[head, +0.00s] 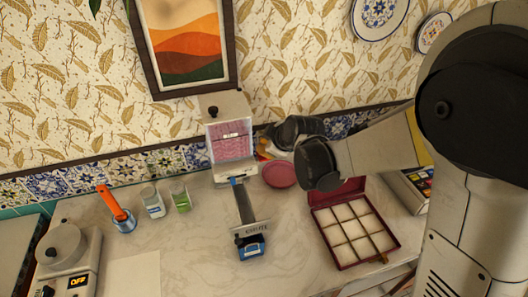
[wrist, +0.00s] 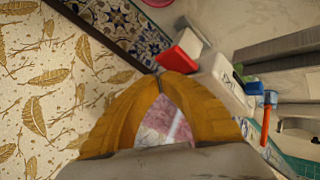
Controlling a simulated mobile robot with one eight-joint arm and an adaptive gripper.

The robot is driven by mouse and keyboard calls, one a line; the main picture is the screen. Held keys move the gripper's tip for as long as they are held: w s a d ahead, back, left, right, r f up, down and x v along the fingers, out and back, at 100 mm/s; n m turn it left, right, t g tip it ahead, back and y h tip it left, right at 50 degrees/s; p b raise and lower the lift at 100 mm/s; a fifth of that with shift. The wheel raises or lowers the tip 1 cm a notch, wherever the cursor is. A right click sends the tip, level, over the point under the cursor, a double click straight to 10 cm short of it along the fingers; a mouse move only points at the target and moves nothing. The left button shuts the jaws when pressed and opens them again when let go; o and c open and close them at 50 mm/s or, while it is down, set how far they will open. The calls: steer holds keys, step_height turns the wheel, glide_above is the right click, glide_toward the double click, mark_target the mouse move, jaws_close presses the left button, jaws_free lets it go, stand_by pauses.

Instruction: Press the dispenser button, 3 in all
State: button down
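The dispenser (head: 230,140) stands against the wall in the head view. It is a pale box with a pink window and a dark knob on top. My gripper (head: 264,146) is low at its right side, mostly hidden behind my own wrist. In the wrist view its orange fingers (wrist: 160,80) meet at the tips with nothing held. A red block (wrist: 180,55) lies just beyond the tips, beside a white part (wrist: 218,85). I cannot tell whether the red block is the button or whether the tips touch it. Pink shows behind the fingers.
A pink dish (head: 279,175) lies right of the dispenser. A dark red compartment box (head: 392,243) stands open at front right. A grey-and-blue tool (head: 249,228) lies in front.

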steer(key=shift+r, duration=0.2)
steer(key=shift+r+p, duration=1.75)
steer(key=shift+r, duration=0.7)
